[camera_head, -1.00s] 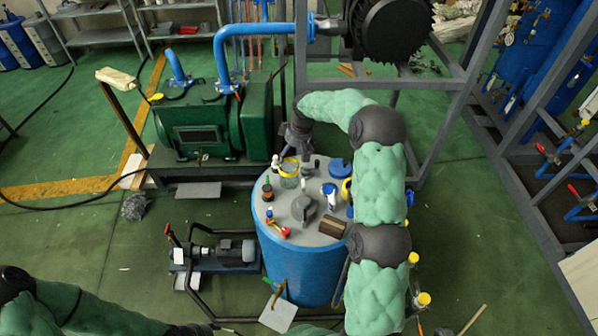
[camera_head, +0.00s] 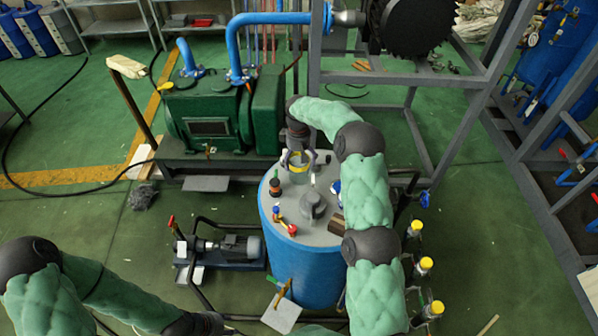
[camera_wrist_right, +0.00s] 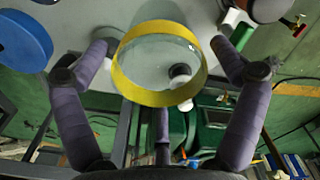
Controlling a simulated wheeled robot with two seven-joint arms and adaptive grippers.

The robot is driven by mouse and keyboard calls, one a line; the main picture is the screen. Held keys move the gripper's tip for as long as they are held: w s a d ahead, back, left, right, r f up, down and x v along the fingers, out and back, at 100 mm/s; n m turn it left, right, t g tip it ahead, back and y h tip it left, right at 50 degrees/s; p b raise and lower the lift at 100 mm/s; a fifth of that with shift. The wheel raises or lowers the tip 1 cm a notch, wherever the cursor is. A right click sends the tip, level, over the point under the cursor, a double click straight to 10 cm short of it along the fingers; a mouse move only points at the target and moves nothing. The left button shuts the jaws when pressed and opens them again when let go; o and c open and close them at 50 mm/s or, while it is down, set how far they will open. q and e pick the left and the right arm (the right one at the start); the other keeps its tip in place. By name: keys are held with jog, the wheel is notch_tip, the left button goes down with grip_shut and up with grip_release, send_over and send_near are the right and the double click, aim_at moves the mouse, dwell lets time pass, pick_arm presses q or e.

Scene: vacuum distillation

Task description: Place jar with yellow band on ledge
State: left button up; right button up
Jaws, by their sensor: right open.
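The jar with the yellow band (camera_head: 299,168) is clear and stands upright on the grey top of the blue tank (camera_head: 262,192), near its back edge. My right gripper (camera_head: 298,156) reaches down over the jar. In the right wrist view the jar's yellow ring (camera_wrist_right: 127,89) lies between the two purple fingers of the right gripper (camera_wrist_right: 168,52). The fingers are spread, one on each side, and I see no firm grip. My left arm enters at the lower left, but its gripper is out of view. I cannot tell which surface is the ledge.
Small bottles (camera_head: 275,187), a grey fitting (camera_head: 313,205) and a red valve handle (camera_head: 291,229) crowd the tank top. A blue disc (camera_wrist_right: 22,42) is in the right wrist view. A green pump (camera_head: 209,115) stands behind. A metal frame (camera_head: 414,79) rises at right.

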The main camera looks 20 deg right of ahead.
notch_tip(320, 180, down, 5)
jog(key=shift+s+f+b, duration=0.1)
jog(key=shift+b, duration=0.4)
jog(key=shift+c, duration=0.3)
jog(key=c, duration=1.1)
